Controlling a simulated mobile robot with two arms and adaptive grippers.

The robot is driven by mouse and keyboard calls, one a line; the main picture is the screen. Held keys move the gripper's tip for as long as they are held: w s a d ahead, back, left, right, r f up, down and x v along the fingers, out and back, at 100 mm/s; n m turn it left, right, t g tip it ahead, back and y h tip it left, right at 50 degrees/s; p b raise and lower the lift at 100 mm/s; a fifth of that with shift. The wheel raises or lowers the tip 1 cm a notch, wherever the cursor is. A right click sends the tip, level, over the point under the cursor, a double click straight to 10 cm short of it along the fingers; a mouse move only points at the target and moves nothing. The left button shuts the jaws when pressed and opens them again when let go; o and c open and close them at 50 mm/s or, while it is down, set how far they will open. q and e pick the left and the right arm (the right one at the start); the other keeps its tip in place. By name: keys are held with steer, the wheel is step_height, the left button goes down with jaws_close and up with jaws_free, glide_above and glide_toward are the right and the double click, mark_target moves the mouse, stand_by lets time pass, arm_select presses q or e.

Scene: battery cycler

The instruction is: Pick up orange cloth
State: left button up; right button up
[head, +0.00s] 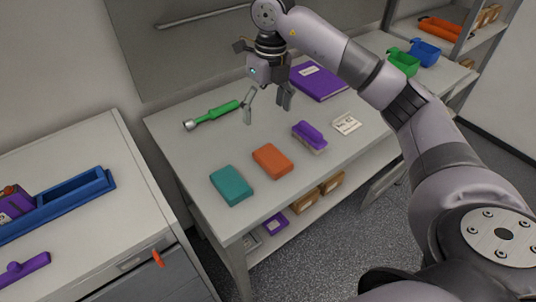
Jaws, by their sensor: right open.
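The orange cloth (273,161) lies as a flat folded block on the grey table, between a teal cloth (232,185) and a purple brush (309,137). My right gripper (267,107) is open and empty. It hangs above the back part of the table, up and behind the orange cloth in the picture, and does not touch it. My left gripper is not in view.
A green-handled tool (213,114), a purple book (319,81) and a white card (346,123) lie on the table (187,159). Green (404,62) and blue (425,51) bins stand at the right end. A cabinet (111,217) with a blue tray (75,190) stands left.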

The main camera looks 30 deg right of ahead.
steer(key=d, duration=0.2)
steer(key=p, duration=0.3)
glide_above(274, 158)
steer(key=shift+h, duration=0.4)
steer(key=f, duration=1.1)
steer(key=shift+w, duration=0.35)
steer(key=shift+m, duration=0.3)
steer(key=f, duration=0.1)
steer(key=f+p, duration=0.1)
steer(key=f, duration=0.1)
steer(key=f+p, duration=0.1)
steer(key=f, duration=0.1)
steer(key=shift+s, duration=0.4)
steer(key=shift+f, duration=0.25)
steer(key=shift+c, duration=0.4)
steer(key=c, duration=1.1)
